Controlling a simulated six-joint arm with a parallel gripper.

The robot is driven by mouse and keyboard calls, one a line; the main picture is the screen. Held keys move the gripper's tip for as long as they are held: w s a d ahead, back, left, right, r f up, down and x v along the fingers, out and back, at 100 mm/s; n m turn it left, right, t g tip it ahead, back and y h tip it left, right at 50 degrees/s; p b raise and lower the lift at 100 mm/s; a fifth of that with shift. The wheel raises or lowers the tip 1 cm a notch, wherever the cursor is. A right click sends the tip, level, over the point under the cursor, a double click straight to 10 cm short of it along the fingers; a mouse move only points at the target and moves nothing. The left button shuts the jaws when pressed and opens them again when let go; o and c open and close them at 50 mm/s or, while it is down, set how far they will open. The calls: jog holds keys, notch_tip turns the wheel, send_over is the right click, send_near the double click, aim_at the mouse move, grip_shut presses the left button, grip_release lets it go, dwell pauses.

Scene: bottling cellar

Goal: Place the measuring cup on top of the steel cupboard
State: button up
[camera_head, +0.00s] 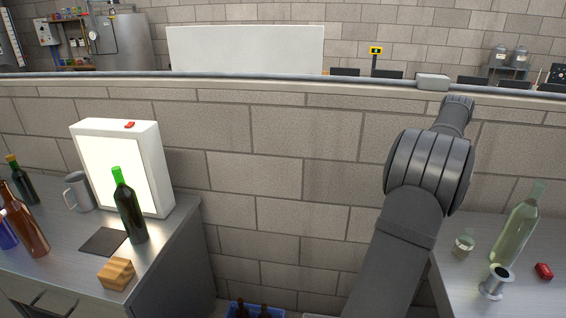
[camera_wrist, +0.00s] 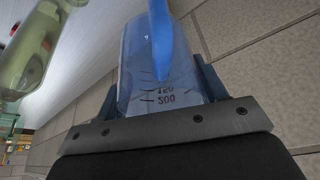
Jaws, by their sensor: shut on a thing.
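My gripper (camera_wrist: 157,84) is shut on a clear blue measuring cup (camera_wrist: 134,68) in the wrist view. The cup has dark marks, among them 150 and 200, and a solid blue handle. In the head view, my arm hides the gripper and the cup. A steel unit with a handle on its front (camera_head: 60,262) stands at left, and a steel top (camera_head: 455,293) shows at right. I cannot tell for certain which is the steel cupboard.
The left top holds a light box (camera_head: 160,165), a green bottle (camera_head: 130,213), a grey mug (camera_head: 78,190), a dark mat (camera_head: 103,242) and a wooden block (camera_head: 116,273).

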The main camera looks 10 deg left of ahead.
jog(key=s+a+f+n+y, duration=0.1)
jog(key=s+a+f+n, duration=0.2)
jog(key=a+f, duration=1.45)
jog(key=s+a+f+n+y, duration=0.1)
jog(key=s+a+f, duration=0.35)
jog(key=a, duration=0.35)
jog(key=s+a+f+n, duration=0.1)
jog(key=s+a+f, duration=0.3)
jog(key=s+a, duration=0.25)
jog(key=w+a+r+n+y, duration=0.1)
jog(key=w+a+n, duration=0.15)
jog(key=a, duration=0.75)
jog(key=w+a+r+n+y, duration=0.15)
jog(key=w+a, duration=0.25)
jog(key=a, duration=0.6)
notch_tip(320, 180, up, 6)
jog(key=n+g+y, duration=0.2)
jog(key=n+g, duration=0.2)
jog(key=n, duration=0.8)
send_over(88, 265)
jog(key=d, duration=0.3)
jog(key=shift+n, duration=0.3)
jog(key=f, duration=1)
jog(key=shift+s+a, duration=0.2)
jog(key=shift+a, duration=0.05)
